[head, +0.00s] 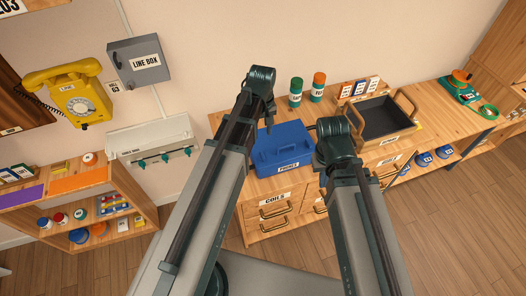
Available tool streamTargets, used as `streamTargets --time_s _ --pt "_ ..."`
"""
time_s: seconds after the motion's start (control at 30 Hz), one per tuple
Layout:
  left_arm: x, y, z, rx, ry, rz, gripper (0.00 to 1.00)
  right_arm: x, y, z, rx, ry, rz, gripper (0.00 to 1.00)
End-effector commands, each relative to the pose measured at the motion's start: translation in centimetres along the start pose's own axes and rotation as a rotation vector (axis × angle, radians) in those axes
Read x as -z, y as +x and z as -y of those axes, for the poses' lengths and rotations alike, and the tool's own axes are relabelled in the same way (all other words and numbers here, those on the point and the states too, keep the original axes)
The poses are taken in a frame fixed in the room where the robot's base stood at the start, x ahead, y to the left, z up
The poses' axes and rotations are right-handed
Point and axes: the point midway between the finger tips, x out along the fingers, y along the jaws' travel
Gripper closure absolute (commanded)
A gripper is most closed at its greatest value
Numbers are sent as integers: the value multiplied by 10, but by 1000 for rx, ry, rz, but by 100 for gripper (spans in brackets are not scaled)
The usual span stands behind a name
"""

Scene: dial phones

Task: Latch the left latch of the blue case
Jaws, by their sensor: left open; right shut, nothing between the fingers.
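The blue case (282,158) sits on the wooden bench, with its lid appearing down and a white label on its front. Its latches are too small to make out, so I cannot tell their state. My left gripper (269,121) points down over the case's back left part. It is open and looks empty; I cannot tell whether it touches the case. My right gripper (312,127) is shut and empty by the case's back right corner, mostly hidden behind my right wrist. My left arm covers part of the case's left side.
Green (296,92) and orange-capped (318,88) canisters stand behind the case. A dark-lined wooden tray (388,118) with handles is to its right. A yellow dial phone (75,95) and a grey line box (139,62) hang on the wall. Drawers (275,208) are below the case.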

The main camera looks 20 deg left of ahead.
Motion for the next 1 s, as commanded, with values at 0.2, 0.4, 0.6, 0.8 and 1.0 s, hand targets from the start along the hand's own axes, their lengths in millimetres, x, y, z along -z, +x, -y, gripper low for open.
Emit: streamTargets --time_s 0.2,0.4,0.6,0.8,1.0 --pt "0 21 0 0 2 0 55 1 21 2 -1 -4 0 100" --pt "0 48 0 0 2 0 55 3 48 4 -1 -5 0 100" --pt "0 77 0 0 2 0 55 5 77 7 -1 -4 0 100" --pt "0 106 0 0 2 0 55 6 105 10 -1 -3 0 100" --pt "0 129 0 0 2 0 55 8 128 12 -1 -3 0 100"
